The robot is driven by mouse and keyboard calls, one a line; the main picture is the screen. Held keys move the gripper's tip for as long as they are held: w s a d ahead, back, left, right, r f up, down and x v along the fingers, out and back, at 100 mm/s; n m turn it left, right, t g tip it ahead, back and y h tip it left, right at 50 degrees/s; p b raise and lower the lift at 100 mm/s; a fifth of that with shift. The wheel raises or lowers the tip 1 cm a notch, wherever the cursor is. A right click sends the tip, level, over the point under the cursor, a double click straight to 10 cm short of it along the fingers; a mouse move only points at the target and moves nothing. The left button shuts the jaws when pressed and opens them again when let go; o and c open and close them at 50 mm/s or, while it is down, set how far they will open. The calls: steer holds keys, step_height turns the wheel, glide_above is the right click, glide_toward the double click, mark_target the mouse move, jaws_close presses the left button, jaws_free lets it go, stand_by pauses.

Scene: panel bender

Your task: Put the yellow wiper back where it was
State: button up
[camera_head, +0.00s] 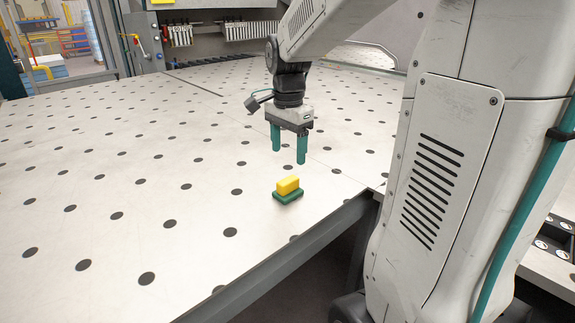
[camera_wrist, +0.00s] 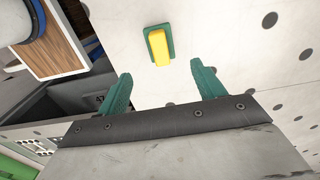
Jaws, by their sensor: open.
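The yellow wiper (camera_head: 288,186) has a yellow block on top and a green base. It lies flat on the perforated light table near its front edge. It also shows in the wrist view (camera_wrist: 159,47), beyond the fingertips and roughly between their lines. My gripper (camera_head: 288,155) has green fingers pointing down and hangs above the wiper, not touching it. In the wrist view my gripper (camera_wrist: 163,82) is open, with nothing between its fingers.
The table (camera_head: 120,150) is wide and clear around the wiper. Its front edge (camera_head: 300,245) runs close by, with a dark gap below. A row of tools (camera_head: 250,30) stands at the back. A wood-topped surface (camera_wrist: 60,45) shows at the left in the wrist view.

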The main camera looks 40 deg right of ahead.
steer(key=s+a+n+t, duration=0.1)
steer(key=s+a+n, duration=1.3)
steer(key=s+n, duration=0.3)
steer(key=s, duration=0.2)
steer(key=shift+s+a+r+n, duration=0.2)
steer(key=shift+s+a+n, duration=0.1)
steer(key=shift+a, duration=0.1)
